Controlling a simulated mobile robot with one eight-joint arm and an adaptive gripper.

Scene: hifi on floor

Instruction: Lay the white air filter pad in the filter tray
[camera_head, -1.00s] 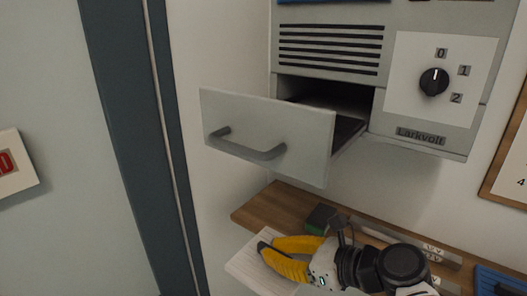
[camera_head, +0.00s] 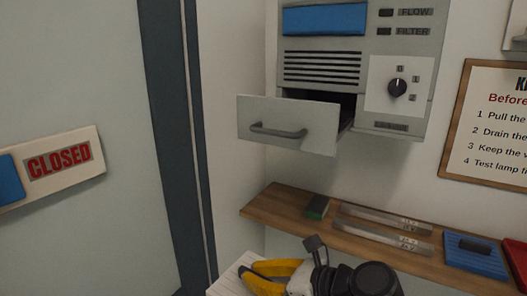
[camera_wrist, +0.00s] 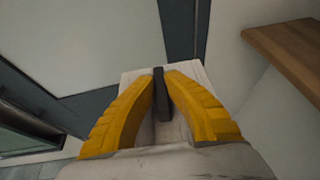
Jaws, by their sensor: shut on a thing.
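The white air filter pad (camera_head: 226,277) is a pale, ribbed slab at the bottom of the head view, partly cut off by the frame edge. My gripper (camera_head: 246,274), with yellow fingers, is shut on it. In the wrist view the yellow fingers (camera_wrist: 162,78) close on a dark upright strip (camera_wrist: 162,100) over the pad (camera_wrist: 133,76). The filter tray (camera_head: 285,123) is a pulled-out drawer with a grey bar handle, in the grey wall unit. It is above and beyond my gripper, apart from the pad. The tray's inside is mostly hidden behind its front.
A wooden shelf (camera_head: 275,207) below the unit holds a dark green-sided block (camera_head: 317,207), metal strips (camera_head: 385,228) and a blue item (camera_head: 474,256). The shelf also shows in the wrist view (camera_wrist: 290,50). A CLOSED sign (camera_head: 60,163) is at left. Space before the tray looks clear.

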